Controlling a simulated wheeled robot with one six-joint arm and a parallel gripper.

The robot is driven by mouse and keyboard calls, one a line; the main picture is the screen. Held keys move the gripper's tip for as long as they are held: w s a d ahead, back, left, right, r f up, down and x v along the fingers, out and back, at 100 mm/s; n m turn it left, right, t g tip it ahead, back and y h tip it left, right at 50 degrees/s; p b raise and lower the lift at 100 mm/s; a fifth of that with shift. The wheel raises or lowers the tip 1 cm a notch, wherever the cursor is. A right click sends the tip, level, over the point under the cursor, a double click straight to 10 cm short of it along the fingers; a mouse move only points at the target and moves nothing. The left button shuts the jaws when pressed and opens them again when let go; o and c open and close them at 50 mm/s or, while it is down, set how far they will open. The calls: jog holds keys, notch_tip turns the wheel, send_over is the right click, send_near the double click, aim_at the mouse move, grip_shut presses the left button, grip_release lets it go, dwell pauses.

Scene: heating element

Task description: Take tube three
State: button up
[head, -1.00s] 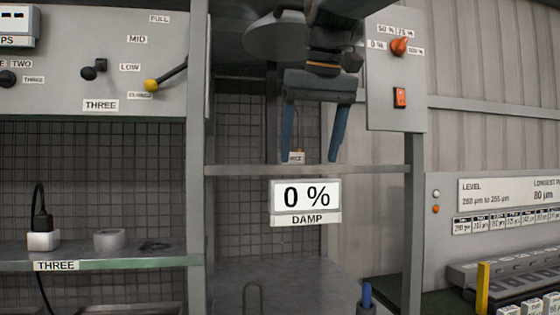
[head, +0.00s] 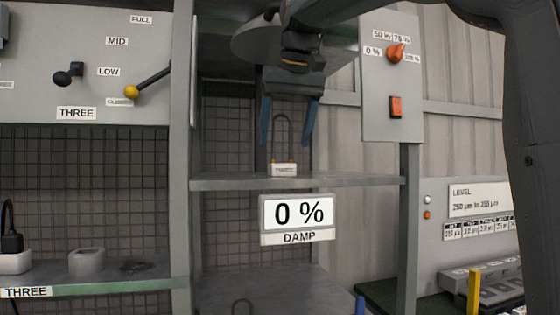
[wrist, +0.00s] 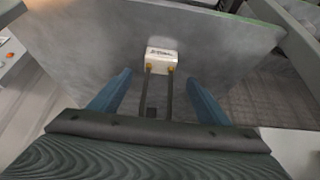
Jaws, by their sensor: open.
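Tube three appears to be the thin dark U-shaped tube (head: 281,128) on a small white block (head: 284,169) with yellow fittings, standing upright on the upper shelf. The block has a label, too small to read surely. In the wrist view the white block (wrist: 161,60) shows ahead, with the two tube legs (wrist: 158,92) running back between my fingers. My gripper (head: 286,140) is open above the shelf, its blue fingers on either side of the tube. In the wrist view my gripper (wrist: 158,85) shows a gap on both sides of the tube, touching neither leg.
The shelf (head: 225,183) is otherwise clear. A "0 % DAMP" sign (head: 297,219) hangs below its front edge. Uprights stand at left and right. A panel with an orange knob (head: 395,53) is at the right; a panel with a yellow-tipped lever (head: 132,91) is at the left.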

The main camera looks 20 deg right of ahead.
jog(key=shift+w+r+p+x, duration=0.1)
jog(key=shift+w+p+x, duration=0.1)
jog(key=shift+x, duration=0.75)
jog(key=shift+w+r+p+x, duration=0.1)
jog(key=shift+p+x, duration=0.05)
jog(key=shift+x, duration=0.75)
jog(key=shift+w+r+p+x, duration=0.1)
jog(key=shift+p+x, duration=0.1)
jog(key=shift+x, duration=0.75)
jog(key=shift+f, duration=0.1)
jog(key=shift+c, duration=0.2)
jog(key=c, duration=1.2)
jog(key=shift+c, duration=0.2)
jog(key=shift+r+b, duration=0.3)
jog(key=shift+r, duration=0.5)
jog(key=s+b, duration=0.7)
jog(key=s, duration=0.8)
jog(key=shift+f+b, duration=0.25)
jog(key=shift+b, duration=0.05)
